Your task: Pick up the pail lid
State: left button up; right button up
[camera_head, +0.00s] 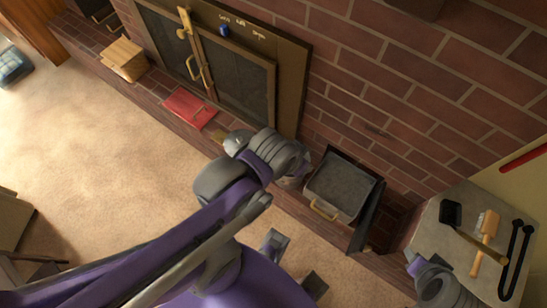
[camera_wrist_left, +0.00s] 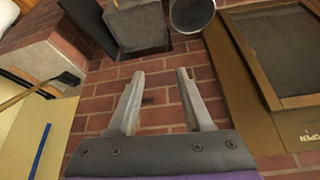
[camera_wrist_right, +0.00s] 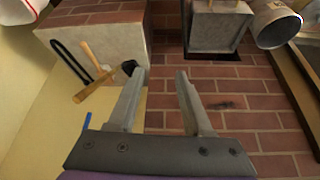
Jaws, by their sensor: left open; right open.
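A round pail shows at the top edge of the left wrist view (camera_wrist_left: 192,14) and at the top right of the right wrist view (camera_wrist_right: 276,26). I cannot tell its lid apart with certainty. Beside it is a grey, square-topped box (camera_head: 341,189) with a brass handle (camera_head: 324,211); the box also shows in the right wrist view (camera_wrist_right: 216,32). In the head view my left arm covers part of the area beside the box. My left gripper (camera_wrist_left: 160,74) is open and empty, apart from the pail. My right gripper (camera_wrist_right: 162,72) is open and empty, below the box in its view.
A dark panel (camera_head: 368,214) stands beside the box. A red book (camera_head: 190,108) lies on the hearth by the fireplace (camera_head: 235,75). Carpet (camera_head: 90,150) at left is mostly clear.

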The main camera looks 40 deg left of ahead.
aim_at(240, 141)
jog(key=k+u, duration=0.1)
jog(key=u, duration=1.15)
